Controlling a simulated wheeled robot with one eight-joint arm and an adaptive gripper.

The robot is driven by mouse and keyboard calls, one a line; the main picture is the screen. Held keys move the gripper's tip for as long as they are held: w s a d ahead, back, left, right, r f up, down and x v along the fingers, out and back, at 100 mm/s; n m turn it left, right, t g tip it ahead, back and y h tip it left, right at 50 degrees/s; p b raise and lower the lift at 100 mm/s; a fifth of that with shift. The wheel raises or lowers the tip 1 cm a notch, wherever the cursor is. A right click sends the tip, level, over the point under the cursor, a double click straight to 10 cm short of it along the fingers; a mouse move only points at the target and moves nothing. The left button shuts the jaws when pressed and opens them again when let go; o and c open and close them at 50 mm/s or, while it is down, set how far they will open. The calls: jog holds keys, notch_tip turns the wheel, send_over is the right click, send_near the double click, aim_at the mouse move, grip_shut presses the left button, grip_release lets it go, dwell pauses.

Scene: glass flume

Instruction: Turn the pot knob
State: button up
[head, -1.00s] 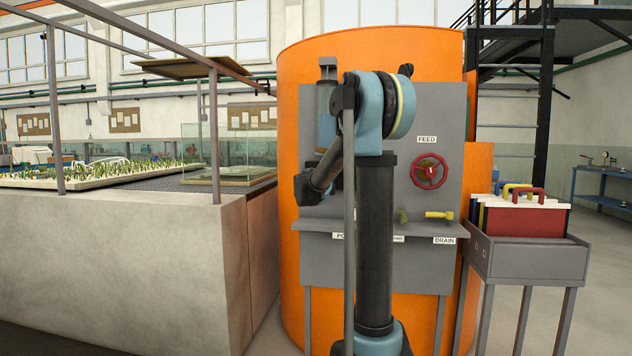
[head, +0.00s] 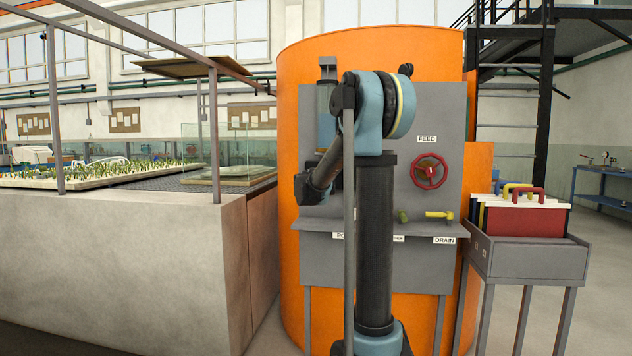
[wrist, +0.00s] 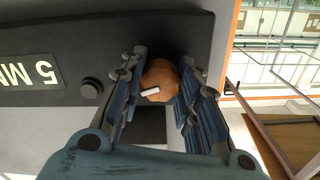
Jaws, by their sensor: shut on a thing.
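In the wrist view, an orange-brown lobed knob (wrist: 163,76) with a white mark on it stands out from a dark grey panel (wrist: 180,28). My gripper (wrist: 162,62) has its two blue ribbed fingers on either side of the knob and is shut on it. In the head view, the knob is not visible, and my arm covers part of the grey front panel (head: 431,265), where a label is partly hidden.
A "5 MI..." label (wrist: 32,75) and a small dark button (wrist: 91,89) are beside the knob. The front panel also has a red FEED handwheel (head: 429,171) and a yellow DRAIN lever (head: 438,214). A concrete-sided flume (head: 110,265) stands left; a grey stand (head: 530,262) stands right.

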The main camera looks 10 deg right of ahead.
jog(key=shift+n, duration=0.3)
